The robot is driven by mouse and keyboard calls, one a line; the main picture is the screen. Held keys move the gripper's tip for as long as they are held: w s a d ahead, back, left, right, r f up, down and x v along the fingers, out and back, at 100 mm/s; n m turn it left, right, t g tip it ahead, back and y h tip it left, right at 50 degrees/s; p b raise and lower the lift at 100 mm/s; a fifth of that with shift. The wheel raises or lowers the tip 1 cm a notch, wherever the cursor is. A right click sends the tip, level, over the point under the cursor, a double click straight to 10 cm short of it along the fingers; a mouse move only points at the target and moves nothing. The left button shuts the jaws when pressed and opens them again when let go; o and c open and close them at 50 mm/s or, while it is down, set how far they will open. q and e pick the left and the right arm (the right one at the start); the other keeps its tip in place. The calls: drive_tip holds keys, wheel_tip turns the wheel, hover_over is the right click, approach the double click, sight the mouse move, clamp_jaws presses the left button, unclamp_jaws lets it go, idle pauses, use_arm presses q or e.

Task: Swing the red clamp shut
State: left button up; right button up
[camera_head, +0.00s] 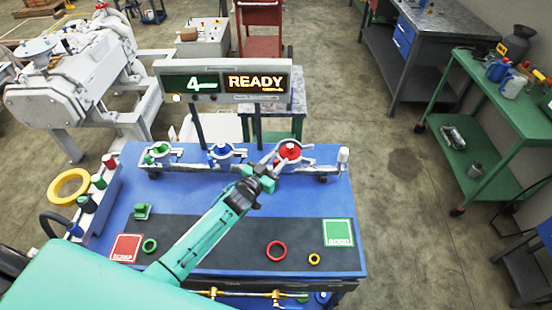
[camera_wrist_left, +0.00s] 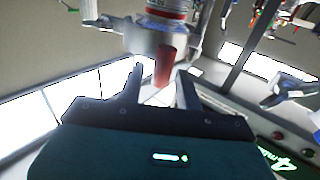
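The red clamp (camera_head: 289,152) is at the right end of the row of clamps along the back of the blue bench. My left arm reaches across the bench from the lower left. Its gripper (camera_head: 277,163) is at the near side of the red clamp and covers part of it. In the left wrist view, the gripper (camera_wrist_left: 160,88) has its two fingers apart. A red handle (camera_wrist_left: 164,66) hangs below a grey metal body and lines up between the fingertips, with gaps at both sides. I cannot tell how deep between the fingers it sits. My right gripper does not show.
A blue clamp (camera_head: 225,153) and a green clamp (camera_head: 158,152) stand left of the red one. A display (camera_head: 224,81) reading "4 READY" stands behind them. Loose rings, including a red ring (camera_head: 276,251), lie on the dark mat. A green cart (camera_head: 480,95) stands at right.

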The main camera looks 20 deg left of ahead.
use_arm(q)
drive_tip(key=shift+w, duration=0.1)
drive_tip(key=c, duration=0.7)
drive_tip(key=shift+d, duration=0.1)
clamp_jaws()
drive_tip(key=shift+w+d+n+t+y+b, duration=0.2)
drive_tip(key=shift+d+n+t+y+b, duration=0.15)
drive_tip(key=shift+n+y+b, duration=0.45)
drive_tip(key=shift+w+d+r+n+y+b, duration=0.15)
drive_tip(key=shift+n+y+b, duration=0.1)
drive_tip(key=shift+y, duration=0.35)
drive_tip(key=shift+d+f+n+y+b, duration=0.1)
drive_tip(key=shift+n+y+b, duration=0.15)
drive_tip(key=shift+y, duration=0.35)
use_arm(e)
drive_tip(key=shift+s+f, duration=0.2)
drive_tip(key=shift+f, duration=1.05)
use_arm(q)
drive_tip(key=o, duration=0.7)
unclamp_jaws()
